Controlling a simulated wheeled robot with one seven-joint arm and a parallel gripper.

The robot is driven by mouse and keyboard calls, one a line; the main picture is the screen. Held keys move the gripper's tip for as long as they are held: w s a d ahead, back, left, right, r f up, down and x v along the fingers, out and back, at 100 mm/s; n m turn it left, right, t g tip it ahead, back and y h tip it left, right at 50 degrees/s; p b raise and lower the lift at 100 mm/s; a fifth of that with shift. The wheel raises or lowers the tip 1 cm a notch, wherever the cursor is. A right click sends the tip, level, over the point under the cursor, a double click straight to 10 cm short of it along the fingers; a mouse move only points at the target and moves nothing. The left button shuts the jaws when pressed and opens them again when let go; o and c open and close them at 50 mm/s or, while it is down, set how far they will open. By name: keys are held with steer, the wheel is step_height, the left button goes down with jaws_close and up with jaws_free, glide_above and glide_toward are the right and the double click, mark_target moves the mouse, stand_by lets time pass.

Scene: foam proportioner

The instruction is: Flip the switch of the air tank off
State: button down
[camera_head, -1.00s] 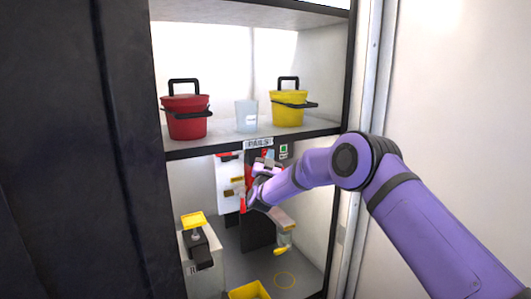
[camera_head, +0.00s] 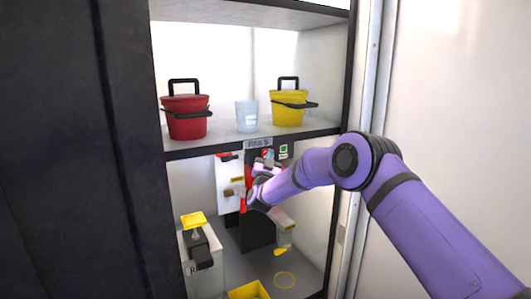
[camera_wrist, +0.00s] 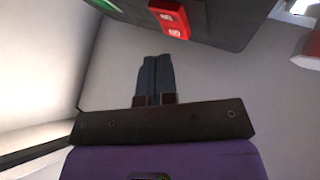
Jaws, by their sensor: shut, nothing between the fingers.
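A dark grey box (camera_wrist: 228,22) with a red rocker-like switch (camera_wrist: 170,18) fills the top of the wrist view, with a green patch (camera_wrist: 103,4) at its left. In the head view, the dark box (camera_head: 283,163) with its green label is under the shelf, partly hidden by my arm. My gripper (camera_wrist: 154,62) is shut and empty. In the wrist view its fingertips appear just below the red switch, with a gap between them in the picture. I cannot tell whether the switch is on or off. In the head view the fingers are too small to make out.
Above, a shelf (camera_head: 228,138) holds a red pail (camera_head: 186,124), a clear cup (camera_head: 246,117) and a yellow pail (camera_head: 288,108). Below are a yellow-topped pump unit (camera_head: 193,220) and a yellow container (camera_head: 249,291). A dark door (camera_head: 60,150) stands at left.

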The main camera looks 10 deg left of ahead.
steer(key=shift+w+a, duration=0.1)
steer(key=shift+w+a, duration=0.15)
steer(key=shift+w, duration=0.1)
steer(key=shift+w+a+r, duration=0.1)
steer(key=shift+w+a, duration=0.05)
steer(key=shift+w, duration=0.1)
stand_by(0.8)
stand_by(0.4)
steer(key=shift+s+d, duration=0.4)
steer(key=shift+s, duration=0.2)
steer(key=shift+s+d+f, duration=0.2)
steer(key=shift+s+d, duration=0.5)
steer(key=shift+s, duration=0.35)
steer(key=shift+s+d+f, duration=0.2)
steer(key=shift+s+d, duration=0.5)
steer(key=shift+s, duration=0.3)
